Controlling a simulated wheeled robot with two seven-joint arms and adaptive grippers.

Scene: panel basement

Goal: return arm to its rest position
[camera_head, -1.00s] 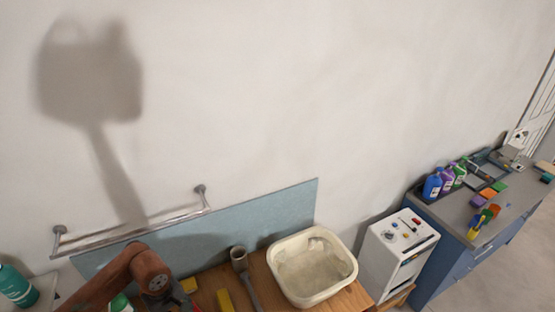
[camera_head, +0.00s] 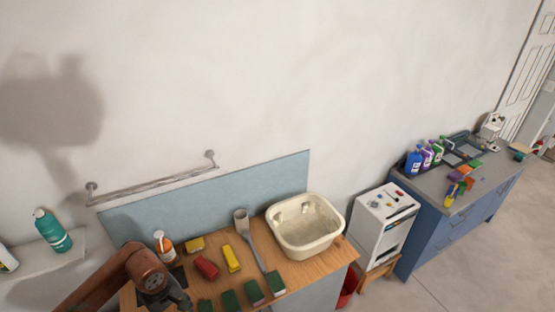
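My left arm (camera_head: 105,285), rust-brown, comes in from the bottom left. My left gripper (camera_head: 172,297), dark grey, hangs over the left end of the wooden counter at the lower edge of the view. Its fingers are small and partly cut off, so I cannot tell whether they are open or shut. I see nothing clearly held in it. My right arm and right gripper are not in view.
A white cabinet (camera_head: 383,225) and blue workbench (camera_head: 440,235) stand right.

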